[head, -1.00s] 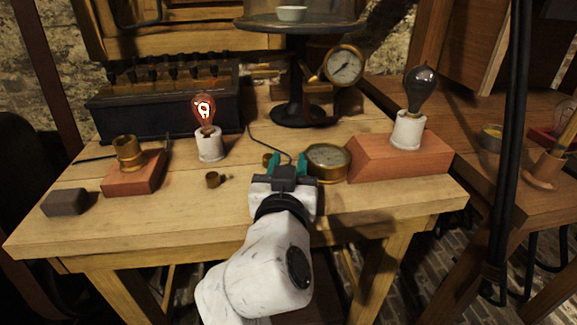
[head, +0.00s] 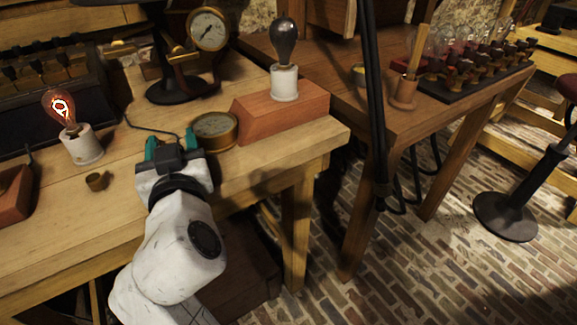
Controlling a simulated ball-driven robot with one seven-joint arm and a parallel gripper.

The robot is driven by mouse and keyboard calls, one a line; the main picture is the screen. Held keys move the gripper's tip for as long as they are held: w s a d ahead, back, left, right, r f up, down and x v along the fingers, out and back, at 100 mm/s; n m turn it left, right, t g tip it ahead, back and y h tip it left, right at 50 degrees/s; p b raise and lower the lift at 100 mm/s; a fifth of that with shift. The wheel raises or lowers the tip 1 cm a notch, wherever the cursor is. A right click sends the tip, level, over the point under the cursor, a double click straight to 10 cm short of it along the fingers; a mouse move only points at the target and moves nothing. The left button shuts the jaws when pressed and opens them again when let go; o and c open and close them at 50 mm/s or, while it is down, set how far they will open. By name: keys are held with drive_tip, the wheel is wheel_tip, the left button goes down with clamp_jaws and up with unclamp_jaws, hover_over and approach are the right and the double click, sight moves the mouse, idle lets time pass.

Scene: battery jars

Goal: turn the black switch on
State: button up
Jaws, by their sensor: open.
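I cannot make out a black switch for certain in the current head view. My gripper (head: 171,145) is open, with its two teal fingertips apart and nothing seen between them. It is over the front part of the wooden workbench (head: 110,225), just left of a round brass gauge (head: 215,127). A lit bulb (head: 62,108) with a red-orange glow stands upright in a white holder (head: 83,146) to the left. A dark, unlit bulb (head: 285,40) stands in a white holder (head: 285,83) on a red-brown block (head: 275,117) to the right.
A small brass piece (head: 96,182) lies left of my gripper. A dark stand with a dial (head: 208,29) rises behind it. A black vertical pole (head: 373,110) stands before a second table (head: 330,75) holding jars (head: 470,55). A stool (head: 505,215) stands on brick floor.

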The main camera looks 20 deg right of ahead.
drive_tip(key=shift+d+r+n+y+p, duration=0.2)
drive_tip(key=shift+r+n+y+p, duration=0.25)
drive_tip(key=shift+p, duration=0.6)
drive_tip(key=shift+w+f+n+y+p, duration=0.2)
drive_tip(key=shift+y+p, duration=0.45)
drive_tip(key=shift+p, duration=0.45)
drive_tip(key=shift+s+p, duration=0.1)
drive_tip(key=shift+p, duration=0.45)
drive_tip(key=n+y+p, duration=0.1)
drive_tip(key=p, duration=0.2)
drive_tip(key=n+g+y+p, duration=0.1)
drive_tip(key=p, duration=0.2)
drive_tip(key=shift+a+y, duration=0.3)
drive_tip(key=shift+y, duration=0.1)
drive_tip(key=y+p, duration=0.1)
drive_tip(key=p, duration=0.5)
drive_tip(key=n+g+y+p, duration=0.1)
drive_tip(key=p, duration=0.4)
drive_tip(key=n+y+p, duration=0.1)
drive_tip(key=p, duration=0.5)
drive_tip(key=shift+s+a+g+p, duration=0.2)
drive_tip(key=shift+a+g+p, duration=0.05)
drive_tip(key=shift+g+p, duration=0.15)
